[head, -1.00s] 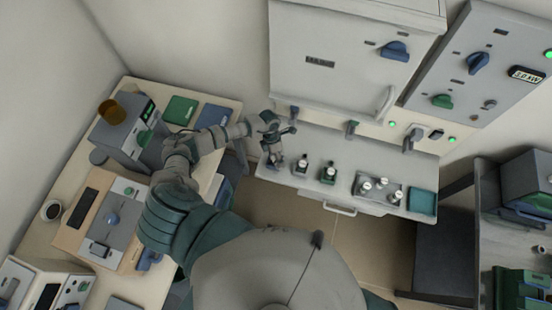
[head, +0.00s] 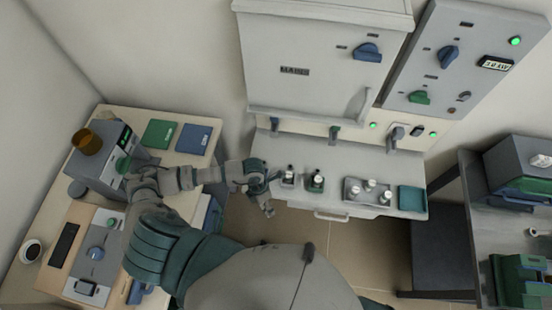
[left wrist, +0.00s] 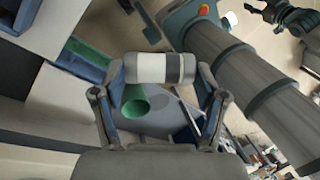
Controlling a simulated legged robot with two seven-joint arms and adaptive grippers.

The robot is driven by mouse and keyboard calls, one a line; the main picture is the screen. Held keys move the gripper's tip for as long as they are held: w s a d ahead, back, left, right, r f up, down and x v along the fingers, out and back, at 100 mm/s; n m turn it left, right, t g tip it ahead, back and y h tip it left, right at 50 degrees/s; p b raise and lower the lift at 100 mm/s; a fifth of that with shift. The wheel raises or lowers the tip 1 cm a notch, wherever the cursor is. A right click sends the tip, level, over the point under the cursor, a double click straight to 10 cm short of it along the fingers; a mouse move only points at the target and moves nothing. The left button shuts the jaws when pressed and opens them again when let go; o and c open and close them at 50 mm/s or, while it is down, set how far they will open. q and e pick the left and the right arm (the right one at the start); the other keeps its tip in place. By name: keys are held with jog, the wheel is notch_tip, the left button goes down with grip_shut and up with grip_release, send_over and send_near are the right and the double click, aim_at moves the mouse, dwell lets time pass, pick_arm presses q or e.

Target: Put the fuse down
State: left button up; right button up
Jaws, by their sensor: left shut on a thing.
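In the left wrist view my left gripper (left wrist: 160,72) is shut on the fuse (left wrist: 147,68), a white cylinder with a grey band, held crosswise between the two fingers. The fuse cannot be made out in the head view. A dark jointed shape at the top right of the left wrist view may be my right gripper (left wrist: 288,16); its jaws are unclear.
On the ledge (head: 340,202) stand a grey-based piece (head: 288,178), a green-based piece (head: 316,181), a tray (head: 350,196) with several white-topped pieces, and a teal square (head: 411,199). The side table at left holds a green mat (head: 158,133) and a blue mat (head: 194,138).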

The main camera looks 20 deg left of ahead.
pick_arm(q)
jog(key=shift+s+d, duration=0.1)
jog(key=shift+s, duration=0.05)
jog(key=shift+w+d+r+m, duration=0.1)
jog(key=shift+w+r+m, duration=0.15)
jog(key=shift+w+m, duration=0.15)
jog(key=w+a+r+m+y, duration=0.1)
jog(key=w+r+m+y, duration=0.1)
jog(key=w+r+m, duration=0.7)
jog(key=w+a+r+m+t+y, duration=0.1)
jog(key=w+r+m, duration=0.7)
jog(key=m, duration=1.1)
notch_tip(320, 180, up, 4)
jog(key=a+y, duration=0.1)
jog(key=y, duration=0.1)
jog(key=shift+w+m+t+y, duration=0.3)
jog(key=shift+w, duration=0.1)
jog(key=shift+f, duration=0.1)
